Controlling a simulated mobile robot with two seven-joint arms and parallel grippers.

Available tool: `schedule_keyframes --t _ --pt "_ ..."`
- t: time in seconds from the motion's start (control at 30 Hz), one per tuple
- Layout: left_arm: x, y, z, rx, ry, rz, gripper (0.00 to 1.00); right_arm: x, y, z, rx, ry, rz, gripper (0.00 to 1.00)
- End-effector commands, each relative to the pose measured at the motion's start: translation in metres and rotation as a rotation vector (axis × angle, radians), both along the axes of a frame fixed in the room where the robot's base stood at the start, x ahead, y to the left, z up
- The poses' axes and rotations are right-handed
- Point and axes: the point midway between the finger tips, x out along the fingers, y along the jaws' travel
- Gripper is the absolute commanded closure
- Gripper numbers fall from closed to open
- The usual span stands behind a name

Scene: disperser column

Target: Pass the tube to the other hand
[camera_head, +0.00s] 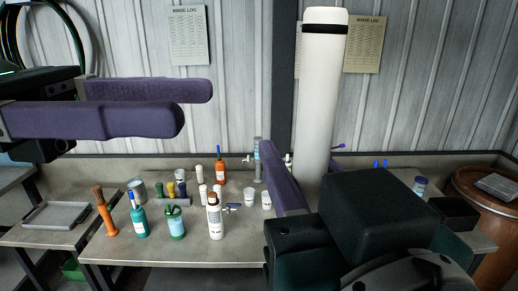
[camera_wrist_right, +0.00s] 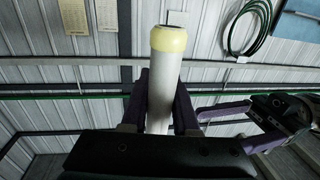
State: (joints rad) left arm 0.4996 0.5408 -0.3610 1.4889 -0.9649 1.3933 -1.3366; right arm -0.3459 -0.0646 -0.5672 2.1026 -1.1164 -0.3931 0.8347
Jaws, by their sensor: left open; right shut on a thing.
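The tube is a long white cylinder (camera_head: 324,90) with a black band near its top, held nearly upright at the right of centre in the head view. In the right wrist view the tube (camera_wrist_right: 161,85) has a pale yellow end. My right gripper (camera_head: 285,180) is shut on the tube's lower part; its dark body hides the tube's bottom in the head view. My left gripper (camera_head: 197,105) is open and empty at upper left, its purple fingers pointing right, apart from the tube. The left gripper (camera_wrist_right: 225,110) also shows at right in the right wrist view.
A grey bench (camera_head: 105,245) below holds several bottles, cups and an orange-handled tool (camera_head: 104,214). A grey tray (camera_head: 55,215) lies at left, and a wooden barrel (camera_head: 490,200) stands at right. Open air lies between the left fingers and the tube, before the corrugated wall.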

Motion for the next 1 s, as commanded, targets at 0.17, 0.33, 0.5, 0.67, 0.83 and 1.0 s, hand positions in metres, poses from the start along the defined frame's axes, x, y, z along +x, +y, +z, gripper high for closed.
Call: schedule_keyframes --t 0.17,0.33,0.5,0.67,0.83,1.0 --pt "0.004 0.01 0.003 -0.025 0.02 0.023 0.36 0.0 0.0 0.0 0.0 0.0 0.0 1.0" --pt "0.026 -0.003 0.024 -0.211 0.202 0.196 0.36 0.0 0.0 0.0 0.0 0.0 0.0 1.0" --pt "0.069 0.013 0.046 -0.579 0.629 0.485 0.36 0.0 0.0 0.0 0.0 0.0 0.0 1.0" --pt "0.098 0.062 0.019 -0.96 1.13 0.741 0.36 0.0 0.0 0.0 0.0 0.0 0.0 1.0" --pt "0.085 0.113 -0.059 -1.357 1.687 0.996 0.36 0.0 0.0 0.0 0.0 0.0 0.0 1.0" --pt "0.028 0.135 -0.141 -1.678 2.138 1.244 0.36 0.0 0.0 0.0 0.0 0.0 0.0 1.0"
